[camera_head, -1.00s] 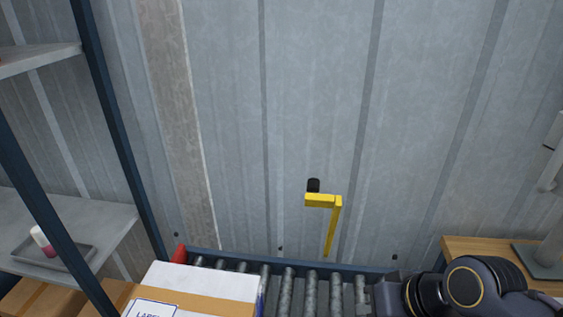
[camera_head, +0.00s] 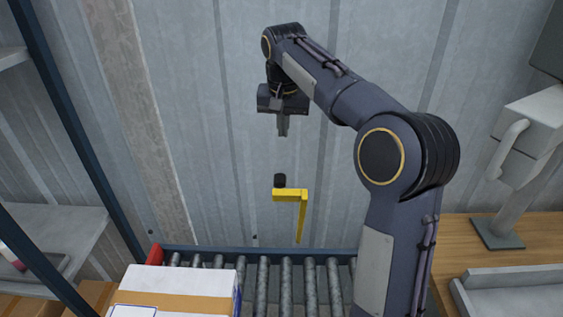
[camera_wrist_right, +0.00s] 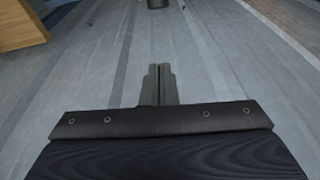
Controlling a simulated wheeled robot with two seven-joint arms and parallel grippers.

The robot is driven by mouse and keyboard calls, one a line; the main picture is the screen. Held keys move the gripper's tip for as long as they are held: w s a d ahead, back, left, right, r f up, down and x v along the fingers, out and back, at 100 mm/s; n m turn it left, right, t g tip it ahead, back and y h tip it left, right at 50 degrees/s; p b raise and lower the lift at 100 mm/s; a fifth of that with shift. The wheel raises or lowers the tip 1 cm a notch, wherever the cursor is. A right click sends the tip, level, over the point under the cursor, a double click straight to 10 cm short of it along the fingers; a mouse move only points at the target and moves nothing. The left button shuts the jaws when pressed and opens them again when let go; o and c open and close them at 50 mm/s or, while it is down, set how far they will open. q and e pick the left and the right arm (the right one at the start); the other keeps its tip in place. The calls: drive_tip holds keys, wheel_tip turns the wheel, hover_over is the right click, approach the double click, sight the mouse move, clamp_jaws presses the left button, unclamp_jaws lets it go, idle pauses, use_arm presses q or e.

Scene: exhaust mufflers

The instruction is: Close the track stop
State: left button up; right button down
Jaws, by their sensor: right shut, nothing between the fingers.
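The track stop (camera_head: 303,212) is a yellow bent bar with a black knob (camera_head: 280,181) at its upper left end. It stands up over the roller track (camera_head: 262,285), in front of the metal wall. My right gripper (camera_head: 283,132) is shut and empty, pointing down above the black knob and apart from it. In the right wrist view its fingers (camera_wrist_right: 159,85) are together, with a dark round end, likely the knob (camera_wrist_right: 157,4), at the top edge. My left gripper is not in view.
A white box with a brown band (camera_head: 180,286) sits on the rollers at left. A dark-framed shelf (camera_head: 70,135) stands at far left. A wooden table (camera_head: 530,243) with a grey tray (camera_head: 515,293) and a pale device (camera_head: 530,130) is at right. A red piece (camera_head: 154,255) marks the track's left end.

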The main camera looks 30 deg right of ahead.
wheel_tip(320, 180, down, 9)
drive_tip(key=s+a, duration=0.1)
drive_tip(key=shift+s+a+f, duration=0.15)
drive_tip(key=shift+s, duration=0.1)
idle(0.4)
